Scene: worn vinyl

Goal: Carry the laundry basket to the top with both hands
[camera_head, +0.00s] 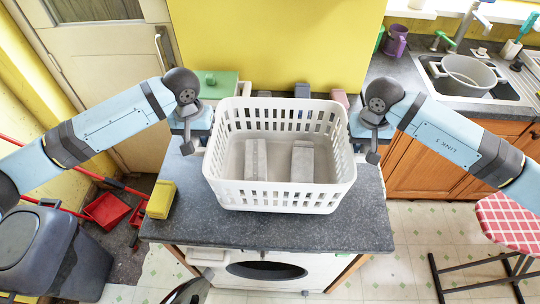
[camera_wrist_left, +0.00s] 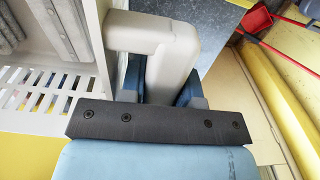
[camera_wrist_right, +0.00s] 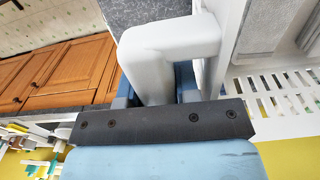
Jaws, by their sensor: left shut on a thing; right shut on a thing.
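The white laundry basket (camera_head: 278,195) is upright over the dark grey countertop (camera_head: 360,232), above a washing machine. Two grey box-like items lie inside it. My left gripper (camera_head: 203,145) is at the basket's left side, shut on its handle (camera_wrist_left: 165,45). My right gripper (camera_head: 357,140) is at the right side, shut on the other handle (camera_wrist_right: 165,45). The basket looks level. I cannot tell whether its bottom touches the countertop.
A yellow block (camera_head: 161,199) sits at the countertop's left edge, and a green box (camera_head: 216,84) stands at the back left. Small items line the back by the yellow wall. A sink with a pot (camera_head: 466,76) is at right; a checkered stool (camera_head: 510,222) and a grey bin (camera_head: 50,250) stand on the floor.

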